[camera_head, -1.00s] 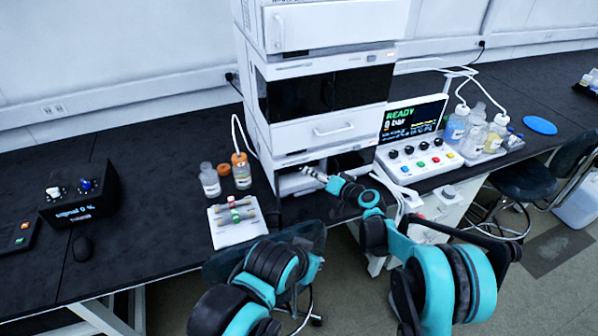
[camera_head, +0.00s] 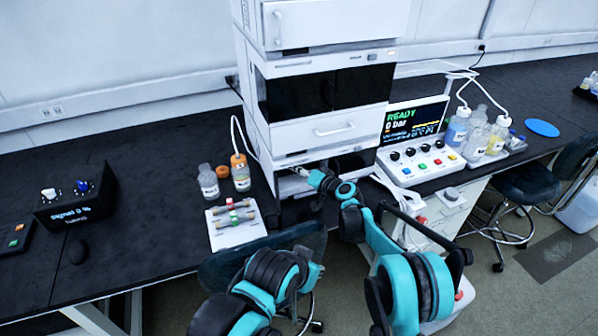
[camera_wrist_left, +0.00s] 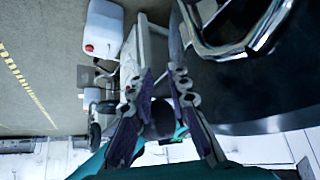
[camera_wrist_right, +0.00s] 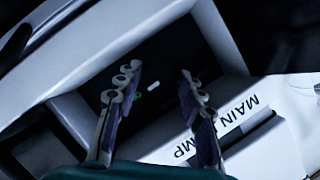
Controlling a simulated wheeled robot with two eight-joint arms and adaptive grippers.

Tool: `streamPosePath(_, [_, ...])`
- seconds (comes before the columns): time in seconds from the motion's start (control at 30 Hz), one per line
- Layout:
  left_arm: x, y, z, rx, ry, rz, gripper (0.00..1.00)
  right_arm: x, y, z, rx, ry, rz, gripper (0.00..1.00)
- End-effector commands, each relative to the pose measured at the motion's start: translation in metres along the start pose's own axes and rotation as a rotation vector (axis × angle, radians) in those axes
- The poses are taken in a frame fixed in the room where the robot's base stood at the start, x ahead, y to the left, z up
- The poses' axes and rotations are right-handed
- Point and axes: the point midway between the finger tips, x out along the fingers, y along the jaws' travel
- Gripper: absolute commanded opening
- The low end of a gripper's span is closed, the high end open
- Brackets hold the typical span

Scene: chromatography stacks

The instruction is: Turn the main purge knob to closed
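The main pump module (camera_wrist_right: 95,45), a pale housing with an upside-down "MAIN PUMP" label (camera_wrist_right: 226,122), fills the right wrist view. Its dark recess shows a small white mark (camera_wrist_right: 153,86) and a green light (camera_wrist_right: 137,97). I cannot clearly make out the purge knob. My right gripper (camera_wrist_right: 160,78) is open, its fingertips apart in front of the recess. In the head view it reaches the low opening of the instrument stack (camera_head: 284,187), its tips hard to see. My left gripper (camera_wrist_left: 163,72) is open and empty; its fingers are outside the head view.
The control panel (camera_head: 425,167) under a "READY 0 bar" screen (camera_head: 413,124) stands right of the stack. Left are a white column tray (camera_head: 224,241), bottles (camera_head: 208,183) and a black signal box (camera_head: 80,203). A chair (camera_head: 528,186) stands at right.

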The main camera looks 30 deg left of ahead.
Motion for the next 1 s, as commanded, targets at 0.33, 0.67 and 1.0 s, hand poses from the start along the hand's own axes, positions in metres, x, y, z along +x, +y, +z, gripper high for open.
streamPosePath(0.33, [-0.0019,0.0,-0.0013,0.0,0.0,0.0,0.17,-0.0004,-0.0012,-0.0003,-0.025,0.0,0.01,0.01])
streamPosePath(0.67, [-0.0049,0.0,-0.0035,0.0,0.0,0.0,0.17,-0.0001,-0.0007,0.0002,-0.115,0.0,0.047,0.01])
streamPosePath(1.0, [-0.0049,0.0,-0.0035,0.0,0.0,0.0,0.17,-0.0004,-0.0005,0.0,-0.114,0.0,0.047,0.39])
